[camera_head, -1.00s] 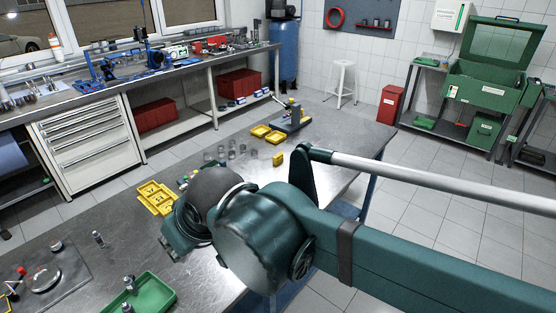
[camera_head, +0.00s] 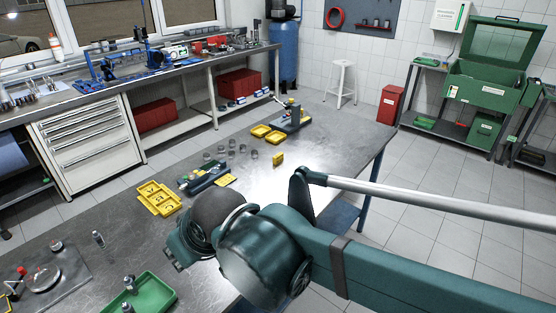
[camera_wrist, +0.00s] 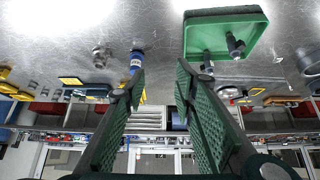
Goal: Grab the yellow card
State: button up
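A small flat yellow piece that looks like the yellow card (camera_head: 226,180) lies on the metal table in the head view, beside a dark green tool (camera_head: 205,178). A small upright yellow block (camera_head: 278,159) stands further back on the table. My gripper (camera_wrist: 158,82) shows in the wrist view with its two green fingers apart and nothing between them. The wrist view is upside down, and I cannot pick out the card in it for certain. In the head view my arm hides the fingers; the wrist is in front of the card, apart from it.
A yellow divided tray (camera_head: 159,198) lies left of the tool. Several glass-like cylinders stand behind it. A green tray (camera_head: 152,292) holding metal parts is at the front; it also shows in the wrist view (camera_wrist: 258,38). The tabletop right of the card is clear.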

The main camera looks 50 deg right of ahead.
jog(key=shift+o, duration=0.2)
dwell(0.6)
jog(key=w+d+r+m+g+p, duration=0.1)
jog(key=w+d+r+m+p, duration=0.15)
jog(key=w+d, duration=0.4)
jog(key=w+d+r+m+g+h+p, duration=0.1)
jog(key=w+d+r+m+p, duration=0.15)
jog(key=w+d, duration=0.4)
jog(key=w+d+r+m+g+p, duration=0.1)
jog(key=w+d+r+m+p, duration=0.2)
jog(key=w+d, duration=0.4)
jog(key=m+g+y+p, duration=0.1)
jog(key=m+g+p, duration=0.3)
jog(key=m+p, duration=0.45)
send_over(279, 155)
jog(key=b, duration=0.2)
jog(key=shift+m, duration=0.65)
jog(key=f, duration=1.5)
jog(key=shift+w+a, duration=0.2)
jog(key=shift+w, duration=0.05)
jog(key=shift+s+d+f, duration=0.1)
jog(key=shift+d+f, duration=0.15)
